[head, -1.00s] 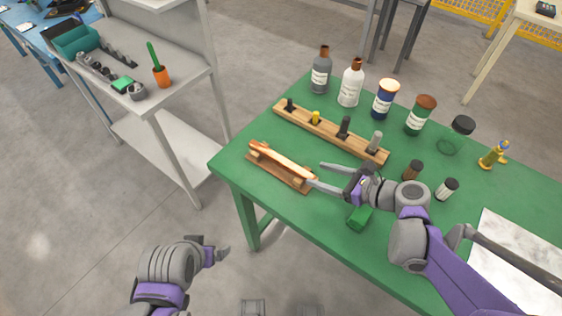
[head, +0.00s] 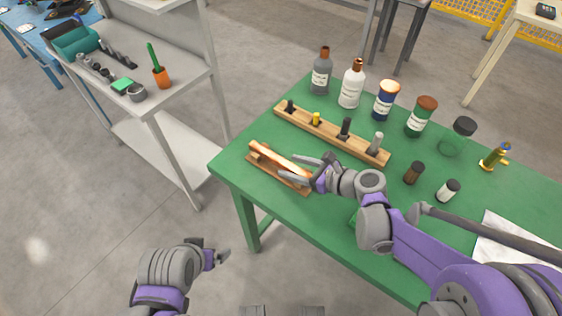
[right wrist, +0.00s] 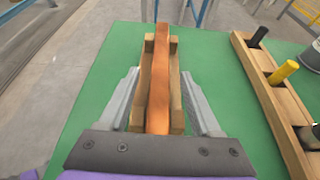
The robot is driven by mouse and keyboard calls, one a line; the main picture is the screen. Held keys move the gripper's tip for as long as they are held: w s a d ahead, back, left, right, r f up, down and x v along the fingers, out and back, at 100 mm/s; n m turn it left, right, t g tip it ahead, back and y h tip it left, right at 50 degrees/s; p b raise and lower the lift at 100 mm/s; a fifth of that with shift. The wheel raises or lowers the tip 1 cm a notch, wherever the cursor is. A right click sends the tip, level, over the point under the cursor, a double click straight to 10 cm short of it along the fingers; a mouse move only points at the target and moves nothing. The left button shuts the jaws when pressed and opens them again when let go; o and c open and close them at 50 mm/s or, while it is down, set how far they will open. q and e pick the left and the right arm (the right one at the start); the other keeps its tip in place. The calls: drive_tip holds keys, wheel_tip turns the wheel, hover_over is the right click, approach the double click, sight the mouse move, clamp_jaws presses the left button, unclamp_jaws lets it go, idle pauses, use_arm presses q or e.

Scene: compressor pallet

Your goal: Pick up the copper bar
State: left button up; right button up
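The copper bar (head: 279,158) lies lengthwise on a wooden cradle (head: 303,188) at the left end of the green table. It also shows in the right wrist view (right wrist: 159,85), resting in the cradle's notched ends. My right gripper (head: 294,171) is open at the near right end of the bar. In the right wrist view its two fingers (right wrist: 159,98) stand on either side of the bar and cradle, with gaps between. My left gripper (head: 222,257) hangs low, off the table; its fingers are too small and overlapped to judge.
A wooden rack (head: 331,137) with several upright pegs stands just behind the cradle. Bottles and jars, such as the white bottle (head: 351,86), line the table's back. A grey shelf (head: 190,65) stands to the left. The green table (head: 237,165) is bare around the cradle's left end.

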clamp_jaws()
idle(1.3)
